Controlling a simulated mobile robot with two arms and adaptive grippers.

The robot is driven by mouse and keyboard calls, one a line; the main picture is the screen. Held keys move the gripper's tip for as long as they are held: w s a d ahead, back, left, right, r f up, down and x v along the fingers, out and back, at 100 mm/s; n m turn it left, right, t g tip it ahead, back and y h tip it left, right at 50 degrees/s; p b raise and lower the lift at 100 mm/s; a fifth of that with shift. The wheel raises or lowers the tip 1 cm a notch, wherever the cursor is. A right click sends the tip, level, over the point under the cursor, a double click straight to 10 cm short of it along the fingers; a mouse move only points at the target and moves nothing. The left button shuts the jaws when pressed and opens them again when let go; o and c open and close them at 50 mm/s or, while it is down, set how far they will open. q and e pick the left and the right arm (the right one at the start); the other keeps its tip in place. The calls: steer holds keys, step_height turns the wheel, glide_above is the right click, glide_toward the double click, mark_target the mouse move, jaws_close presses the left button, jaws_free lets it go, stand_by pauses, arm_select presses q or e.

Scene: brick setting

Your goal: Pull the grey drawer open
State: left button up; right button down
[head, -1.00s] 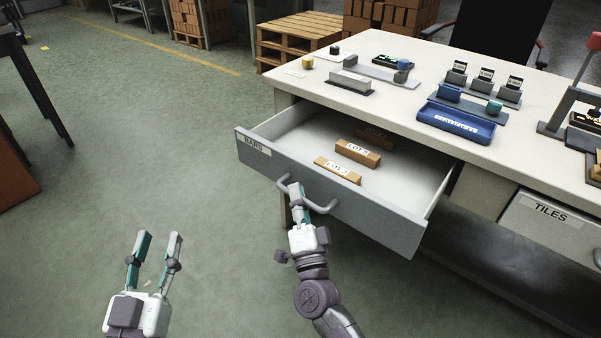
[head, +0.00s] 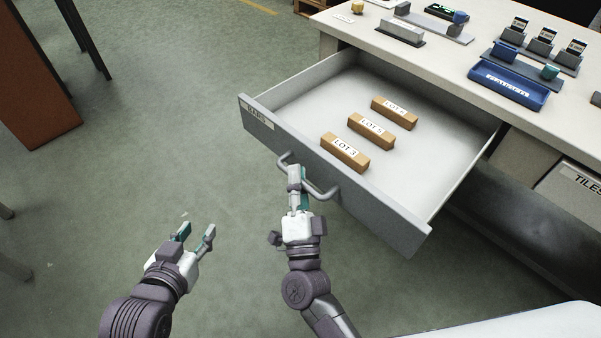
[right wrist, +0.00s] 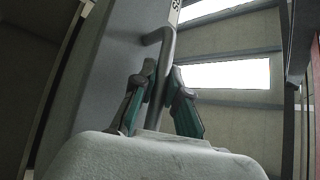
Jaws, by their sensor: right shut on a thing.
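The grey drawer (head: 390,215) stands well out from the white-topped workbench (head: 440,75), with its inside showing. In it lie three brown blocks labelled LOT, the nearest being LOT 3 (head: 345,152). My right gripper (head: 297,178) is shut on the drawer's bar handle (head: 322,192). In the right wrist view the handle (right wrist: 160,75) runs between the teal fingers (right wrist: 160,95). My left gripper (head: 197,235) is open and empty, over the floor left of the drawer.
A second drawer marked TILES (head: 570,190) is in the bench at the right. A blue tray (head: 508,90) and several small stands are on the bench top. The floor (head: 170,130) left of the drawer is clear.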

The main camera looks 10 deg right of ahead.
steer(key=shift+f, duration=0.1)
steer(key=c, duration=1.2)
jaws_free()
steer(key=v, duration=1.2)
